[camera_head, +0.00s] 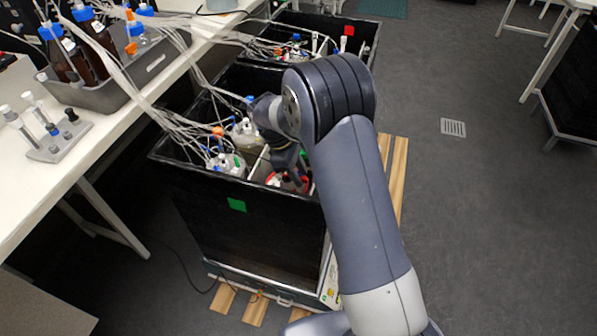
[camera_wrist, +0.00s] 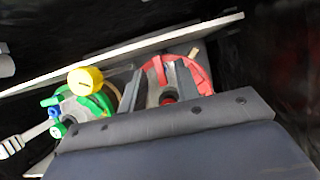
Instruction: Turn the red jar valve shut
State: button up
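The red-topped jar (camera_head: 302,187) stands in the near black bin, at its front right. In the wrist view its red ring (camera_wrist: 200,72) curves around a grey lid. A small red and dark part, seemingly the valve (camera_wrist: 168,97), shows low on that lid, partly hidden by my wrist. My gripper (camera_head: 288,170) points down over this jar. In the wrist view the dark fingers of my gripper (camera_wrist: 160,80) stand apart over the lid, with the valve part showing between them. I cannot tell whether either finger touches it.
A green-ringed jar with a yellow cap (camera_wrist: 86,80) stands close on the left. The black bin (camera_head: 250,235) has tall walls, and tubes (camera_head: 185,125) run into it from the bench (camera_head: 125,105).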

grip_shut()
jog(key=shift+m, duration=0.4)
jog(key=shift+w+r+m+g+p, duration=0.15)
jog(key=shift+m+g+p, duration=0.45)
jog(key=shift+m, duration=0.4)
jog(key=m+y, duration=0.1)
jog(key=m, duration=0.1)
jog(key=m+y+p, duration=0.1)
jog(key=m, duration=0.1)
jog(key=shift+w+d+m+g, duration=0.2)
jog(key=shift+m+g, duration=0.1)
jog(key=shift+g, duration=0.1)
jog(key=m, duration=0.1)
jog(key=m+y, duration=0.1)
jog(key=m, duration=0.1)
jog(key=m+y, duration=0.1)
jog(key=m, duration=0.1)
jog(key=shift+d+g+p, duration=0.25)
jog(key=shift+g+p, duration=0.05)
jog(key=shift+g, duration=0.1)
jog(key=m+y, duration=0.1)
jog(key=m, duration=0.4)
jog(key=shift+d+y, duration=0.2)
jog(key=shift+y, duration=0.2)
jog(key=shift+m+t, duration=0.3)
jog(key=shift+m, duration=0.1)
